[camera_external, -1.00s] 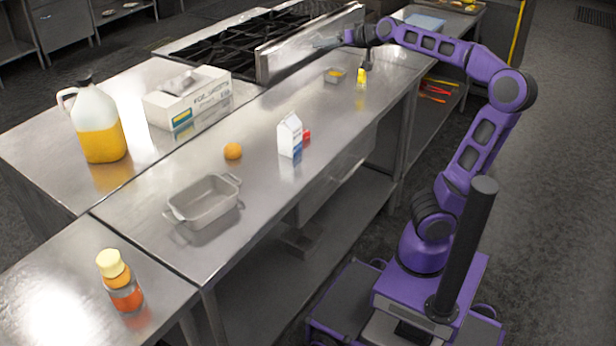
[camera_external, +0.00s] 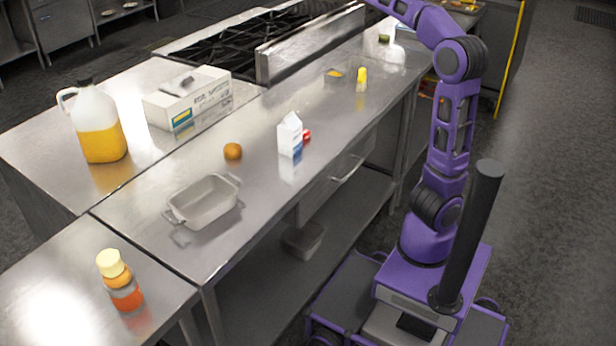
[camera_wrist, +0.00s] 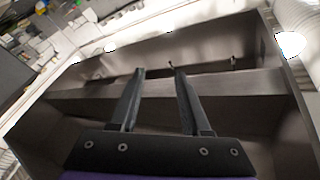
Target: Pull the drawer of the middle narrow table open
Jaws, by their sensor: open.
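The middle narrow table (camera_external: 262,192) is a long steel table running from lower left to upper right in the external view. Its drawer (camera_external: 322,191) is under the tabletop on the side facing my base, with a bar handle (camera_external: 347,168) on its front. The drawer looks closed, flush under the top. My arm rises past the table's far end and leaves the external view at the top, so my gripper is hidden there. In the wrist view my gripper (camera_wrist: 156,72) is open with nothing between its fingers. Metal surfaces lie beyond the fingers; I cannot tell which part they belong to.
On the tabletop are a grey baking dish (camera_external: 203,202), an orange (camera_external: 233,151), a milk carton (camera_external: 290,134), a red item (camera_external: 307,136) and a yellow-capped bottle (camera_external: 361,79). A grey bin (camera_external: 302,240) sits on the lower shelf. Floor right of my base is clear.

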